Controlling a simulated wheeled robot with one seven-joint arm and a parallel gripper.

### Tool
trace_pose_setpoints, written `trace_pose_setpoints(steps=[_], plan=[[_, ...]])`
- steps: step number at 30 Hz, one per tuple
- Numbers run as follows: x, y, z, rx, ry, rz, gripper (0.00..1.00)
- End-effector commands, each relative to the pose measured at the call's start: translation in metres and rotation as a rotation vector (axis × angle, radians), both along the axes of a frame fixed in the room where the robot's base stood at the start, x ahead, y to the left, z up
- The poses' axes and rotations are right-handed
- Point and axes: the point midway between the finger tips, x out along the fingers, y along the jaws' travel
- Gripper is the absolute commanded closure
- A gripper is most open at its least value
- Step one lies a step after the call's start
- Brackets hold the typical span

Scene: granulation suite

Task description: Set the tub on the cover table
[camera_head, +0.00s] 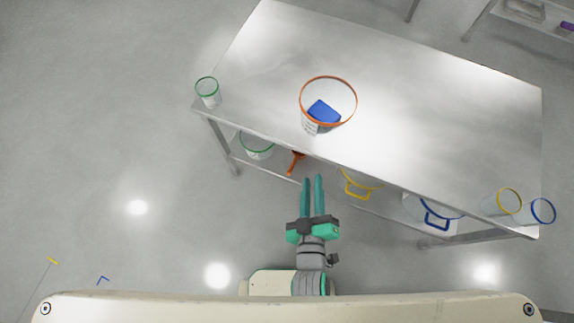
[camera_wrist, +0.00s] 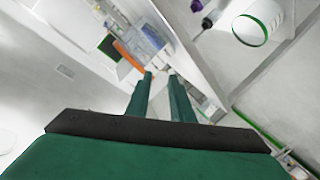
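A clear tub with an orange rim (camera_head: 301,101) stands upright on the steel table (camera_head: 430,110), near its front edge. A blue block-like item (camera_head: 324,111) lies inside it. My gripper (camera_head: 312,179) is in front of the table, below the tub in the head view, and apart from it. Its two teal fingers are parallel with a narrow gap and nothing between them. The fingers also show in the wrist view (camera_wrist: 160,76), pointing at a blurred shelf area. I cannot tell which table is the cover table.
A small green-rimmed cup (camera_head: 208,94) stands at the table's left corner; yellow-rimmed (camera_head: 502,203) and blue-rimmed (camera_head: 541,211) ones stand at the right. Beneath are larger green (camera_head: 257,147), yellow (camera_head: 358,188) and blue (camera_head: 437,219) rimmed containers and an orange tool (camera_head: 293,166).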

Motion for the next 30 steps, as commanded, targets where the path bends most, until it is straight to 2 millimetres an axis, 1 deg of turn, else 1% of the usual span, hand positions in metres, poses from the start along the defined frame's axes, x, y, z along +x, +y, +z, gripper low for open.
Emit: trace_pose_setpoints(steps=[1, 3, 6, 9, 12, 17, 30], plan=[[-0.021, 0.012, -0.003, 0.079, 0.013, 0.003, 0.79], [-0.045, 0.027, -0.002, 0.198, 0.015, -0.001, 0.79], [-0.075, 0.045, 0.003, 0.356, 0.017, -0.021, 0.79], [-0.098, 0.057, 0.011, 0.487, 0.011, -0.049, 0.79], [-0.112, 0.064, 0.017, 0.578, 0.006, -0.073, 0.79], [-0.121, 0.068, 0.022, 0.64, 0.0, -0.09, 0.79], [-0.121, 0.068, 0.022, 0.641, -0.001, -0.089, 0.79]])
